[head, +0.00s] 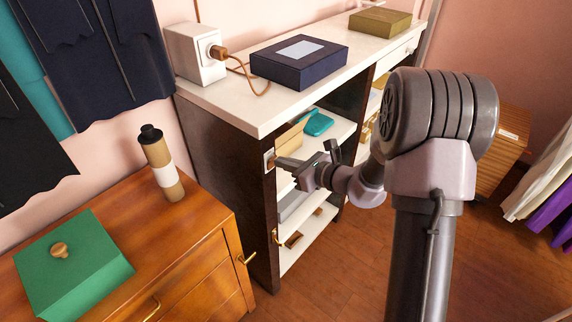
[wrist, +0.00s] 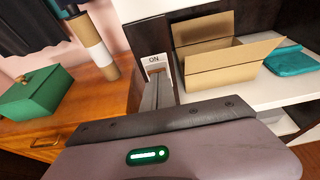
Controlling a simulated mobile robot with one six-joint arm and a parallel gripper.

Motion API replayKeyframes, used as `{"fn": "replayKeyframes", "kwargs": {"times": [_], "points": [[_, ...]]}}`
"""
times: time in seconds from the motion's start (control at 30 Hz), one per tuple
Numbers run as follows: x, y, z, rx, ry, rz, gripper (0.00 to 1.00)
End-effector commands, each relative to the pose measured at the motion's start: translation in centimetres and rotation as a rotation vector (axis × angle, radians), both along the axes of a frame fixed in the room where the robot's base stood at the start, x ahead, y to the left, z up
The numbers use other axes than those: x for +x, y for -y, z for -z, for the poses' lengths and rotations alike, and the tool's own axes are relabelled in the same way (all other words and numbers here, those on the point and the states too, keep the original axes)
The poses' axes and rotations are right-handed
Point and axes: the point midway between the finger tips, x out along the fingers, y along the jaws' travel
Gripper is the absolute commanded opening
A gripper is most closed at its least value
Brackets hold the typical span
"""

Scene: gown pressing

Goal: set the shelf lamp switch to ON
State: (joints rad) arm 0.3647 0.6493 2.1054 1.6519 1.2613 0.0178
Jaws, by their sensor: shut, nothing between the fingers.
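The shelf lamp switch (head: 269,159) is a small pale plate on the front edge of the shelf unit's left upright. In the wrist view the switch (wrist: 155,62) shows the word ON at its top, with a brown part below it. My gripper (head: 280,161) is shut and empty, its fingertips right at the switch. In the wrist view the gripper (wrist: 156,80) covers the lower part of the plate. I cannot tell whether the tips touch it or which way the switch is set.
An open cardboard box (wrist: 225,58) and a teal folded item (wrist: 290,61) lie on the shelf right of the switch. A wooden cabinet (head: 205,235) with a green box (head: 75,268) and a brown bottle (head: 163,170) stands left. A navy box (head: 300,68) lies on top.

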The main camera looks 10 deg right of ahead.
Motion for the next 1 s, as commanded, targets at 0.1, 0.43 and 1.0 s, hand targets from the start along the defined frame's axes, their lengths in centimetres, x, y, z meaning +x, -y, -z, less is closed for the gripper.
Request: {"fn": "replayKeyframes", "kwargs": {"times": [0.1,0.43,1.0], "points": [[0.2,-0.2,-0.8,-0.017,-0.025,-0.003,0.00],[1.4,-1.0,-2.1,-0.136,-0.181,-0.001,0.00],[1.6,-1.3,-2.4,-0.134,-0.186,-0.002,0.00]]}}
